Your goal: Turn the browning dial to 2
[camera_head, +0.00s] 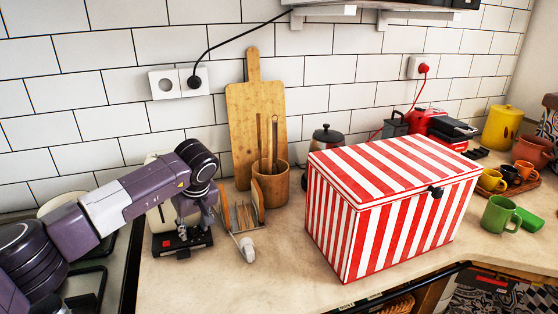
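No dial or number can be made out in this view. A cream appliance (154,218) with a dark base stands at the left of the counter, largely hidden behind my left arm. A red and black appliance (437,122) stands at the back right, partly behind the striped box; its details are too small to read. My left gripper (184,238) points down in front of the cream appliance, close to the dark base. Whether it touches anything, and whether its fingers are open, cannot be told. My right gripper is not in view.
A red-and-white striped box (385,215) fills the middle of the counter. A wooden rack (242,215), a utensil pot (271,188) and a cutting board (247,112) stand right of my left gripper. Cups, including a green mug (500,214), are at right. The front-left counter is clear.

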